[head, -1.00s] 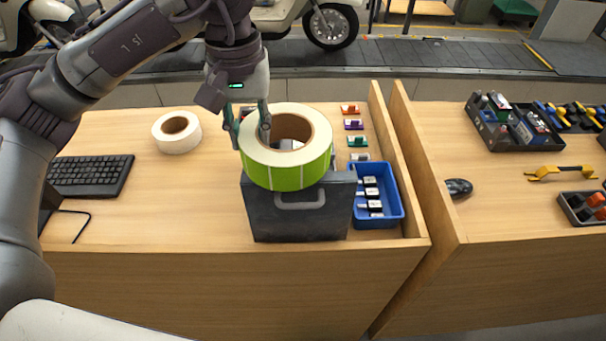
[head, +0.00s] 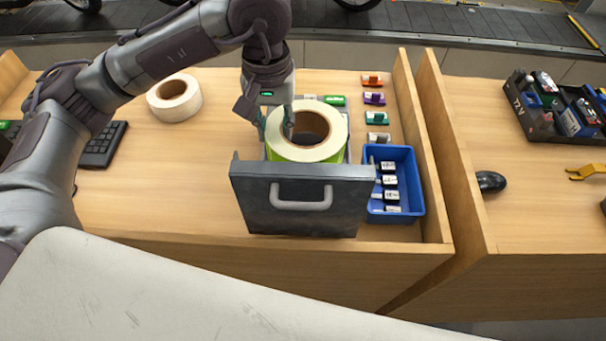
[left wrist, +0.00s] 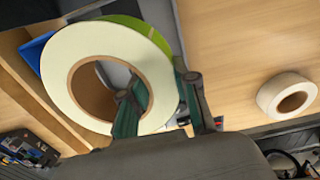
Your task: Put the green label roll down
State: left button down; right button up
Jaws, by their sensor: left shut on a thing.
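The green label roll (head: 336,132), with a cream top face and green outer side, lies flat, its lower part hidden behind the front panel of a dark grey metal box or drawer (head: 255,205) with a handle. My left gripper (head: 276,122) is shut on the roll's wall at its left side. In the left wrist view the roll (left wrist: 62,65) fills the upper left, with one finger of the gripper (left wrist: 168,108) in the core and one outside. I cannot tell whether the roll touches the box floor. My right gripper is not in view.
A white roll (head: 175,98) lies at the back left. A blue bin (head: 418,195) with several small items stands right of the box. Several coloured pieces (head: 374,98) are lined up behind it. A wooden divider (head: 425,150) closes off the right side. The desk front left is clear.

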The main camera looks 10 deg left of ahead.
pick_arm(q)
notch_tip(320, 180, down, 9)
jog(key=p, duration=0.3)
jog(key=shift+f, duration=0.15)
jog(key=shift+f+p, duration=0.3)
jog(key=shift+f, duration=0.15)
jog(key=c, duration=0.9)
grip_release()
jog(key=shift+r, duration=0.2)
notch_tip(320, 180, up, 10)
jog(key=b, duration=0.4)
jog(key=shift+r+b, duration=0.15)
jog(key=shift+b, duration=0.15)
jog(key=shift+r, duration=0.65)
